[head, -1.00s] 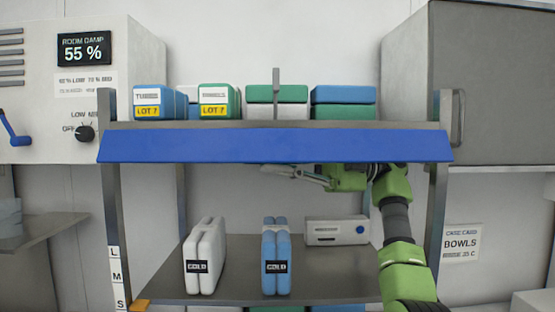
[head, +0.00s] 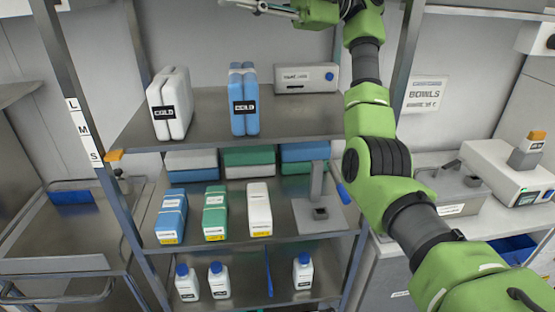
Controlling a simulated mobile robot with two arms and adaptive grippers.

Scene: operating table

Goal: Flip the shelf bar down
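The long blue bar along the front of the upper shelf is outside the current head view, above its top edge. My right gripper (head: 262,7) is at the top edge, partly cut off, in front of the back wall and above the middle shelf (head: 215,105). Its thin grey fingers point left. I see nothing held in them, but I cannot tell how far apart they are. My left gripper is not in view.
Two white cold packs (head: 170,103), two blue cold packs (head: 243,100) and a grey-white box (head: 306,78) stand on the middle shelf. Lower shelves hold cartons (head: 215,213) and white bottles (head: 187,283). Grey posts (head: 62,75) frame the rack.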

